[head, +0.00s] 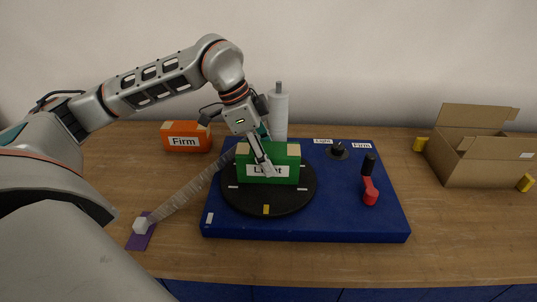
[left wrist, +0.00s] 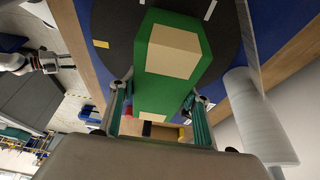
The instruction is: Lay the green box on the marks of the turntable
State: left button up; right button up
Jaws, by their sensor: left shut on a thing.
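The green box (head: 285,163) has tan patches and a white label, partly covered by my finger. It is over the black turntable disc (head: 290,203), level and roughly central; I cannot tell whether it touches the disc. White marks and a yellow mark (head: 266,210) show around it on the disc. My left gripper (head: 264,164) comes from above and is shut on the box. In the left wrist view the box (left wrist: 160,90) sits between the two fingers. A grey arm with a small gripper (left wrist: 66,62), apparently my right one, shows far off there; its jaws are too small to judge.
The turntable stands on a blue base (head: 330,228) with a black knob (head: 338,151) and a red-black lever (head: 369,182).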

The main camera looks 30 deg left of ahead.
pick_arm(q)
jog(key=shift+f, duration=0.25)
jog(key=o, duration=1.4)
jog(key=v, duration=1.2)
jog(key=shift+d+r, duration=0.1)
